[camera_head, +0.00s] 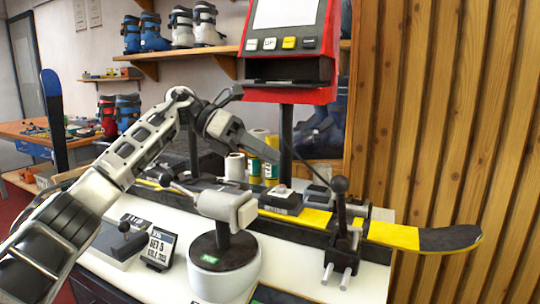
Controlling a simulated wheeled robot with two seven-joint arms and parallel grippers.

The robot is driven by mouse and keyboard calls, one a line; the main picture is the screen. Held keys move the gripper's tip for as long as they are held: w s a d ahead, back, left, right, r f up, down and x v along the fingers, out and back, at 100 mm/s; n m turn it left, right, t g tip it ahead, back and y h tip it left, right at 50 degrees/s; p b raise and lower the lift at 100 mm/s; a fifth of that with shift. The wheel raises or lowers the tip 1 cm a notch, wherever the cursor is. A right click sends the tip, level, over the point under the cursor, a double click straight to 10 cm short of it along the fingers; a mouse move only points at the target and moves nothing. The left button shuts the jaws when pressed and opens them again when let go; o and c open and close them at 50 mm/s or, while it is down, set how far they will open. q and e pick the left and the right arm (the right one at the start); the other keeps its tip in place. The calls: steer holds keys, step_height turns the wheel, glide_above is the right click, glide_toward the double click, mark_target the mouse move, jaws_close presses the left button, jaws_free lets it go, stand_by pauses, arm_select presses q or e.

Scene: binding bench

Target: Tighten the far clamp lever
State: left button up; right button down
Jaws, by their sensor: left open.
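A black clamp (343,240) grips the ski (392,234) toward its right end. Its lever (339,200) stands nearly upright with a round black knob on top, and two silver pins stick out below. It is the only clamp I see clearly; I cannot tell for sure that it is the far one. My left gripper (266,154) is up and left of this lever, apart from it, above the middle of the bench. It is open with nothing visible in it; its fingers look small and dark. My right gripper is out of view.
A white-headed device (226,207) on a dark post and white drum stands before the ski. A control box (121,243) and a small sign (159,248) are left of it. A red display stand (289,50) rises behind. A slatted wooden wall (465,130) bounds the right.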

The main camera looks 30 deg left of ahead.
arm_select(q)
steer(key=d, duration=0.1)
steer(key=w+d, duration=0.1)
steer(key=d, duration=0.1)
steer(key=shift+d+r+h, duration=0.1)
steer(key=shift+d+h, duration=0.1)
steer(key=shift+h, duration=0.2)
jaws_close()
steer(key=d+r+n+t+h, duration=0.1)
steer(key=d+r+n+t, duration=0.2)
steer(key=d+n+t, duration=0.55)
steer(key=d+r+n+t+h, duration=0.1)
steer(key=d+r+n+t, duration=0.2)
steer(key=d+n+t, duration=0.55)
steer(key=n+g+y+p, duration=0.1)
steer(key=n+g+y, duration=0.1)
steer(key=n+y, duration=1.25)
glide_above(342, 213)
steer(key=s+d, duration=0.1)
step_height(342, 213, down, 11)
steer(key=shift+d+h, duration=0.15)
steer(key=shift+h, duration=0.3)
